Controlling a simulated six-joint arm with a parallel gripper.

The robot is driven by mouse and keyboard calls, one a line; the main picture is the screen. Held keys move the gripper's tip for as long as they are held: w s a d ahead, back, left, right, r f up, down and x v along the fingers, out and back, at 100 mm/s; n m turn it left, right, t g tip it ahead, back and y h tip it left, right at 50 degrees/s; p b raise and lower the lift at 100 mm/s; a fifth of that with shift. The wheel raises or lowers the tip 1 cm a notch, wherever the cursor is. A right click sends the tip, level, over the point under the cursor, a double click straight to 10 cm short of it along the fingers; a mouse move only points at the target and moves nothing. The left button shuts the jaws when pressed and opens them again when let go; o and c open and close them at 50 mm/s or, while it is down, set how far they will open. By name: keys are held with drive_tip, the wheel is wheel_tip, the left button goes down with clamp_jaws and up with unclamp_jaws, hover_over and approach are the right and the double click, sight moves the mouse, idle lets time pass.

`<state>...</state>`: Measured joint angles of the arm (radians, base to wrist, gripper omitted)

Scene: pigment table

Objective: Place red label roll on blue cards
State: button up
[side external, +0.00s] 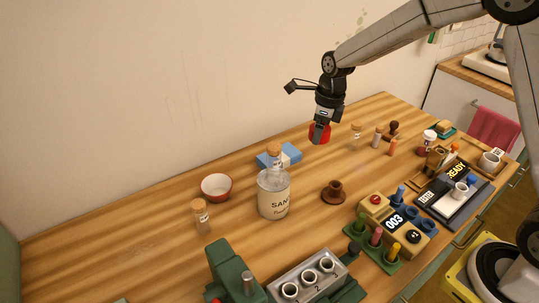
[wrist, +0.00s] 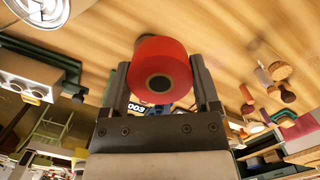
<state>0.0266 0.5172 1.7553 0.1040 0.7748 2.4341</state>
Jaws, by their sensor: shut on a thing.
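The red label roll (wrist: 178,58) is held between the two fingers of my gripper (wrist: 160,80) in the wrist view, its dark core facing the camera. In the side view, my gripper (side external: 321,128) is shut on the red roll (side external: 323,132) and holds it in the air above the back of the table. The blue cards (side external: 290,153) lie on the table to the left of and below my gripper, as a blue stack with a white part. The sand jar's cork partly hides them. The roll is apart from the cards.
A glass sand jar (side external: 274,197) with a cork stands right in front of the cards. A red-and-white bowl (side external: 216,187) and a corked vial (side external: 201,217) are to the left. A brown pot (side external: 333,192) and a corked bottle (side external: 356,136) are to the right.

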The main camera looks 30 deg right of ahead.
drive_tip(key=w+f, duration=0.4)
drive_tip(key=w, duration=0.4)
hover_over(286, 150)
drive_tip(key=s, duration=0.2)
wheel_tip(286, 150, down, 4)
drive_tip(key=shift+w+r, duration=0.1)
drive_tip(key=shift+w+f, duration=0.4)
drive_tip(key=shift+f, duration=0.05)
drive_tip(key=shift+f, duration=0.1)
drive_tip(key=shift+w+f, duration=0.2)
drive_tip(key=shift+f, duration=1.55)
drive_tip(key=shift+f, duration=0.15)
drive_tip(key=o, duration=1.1)
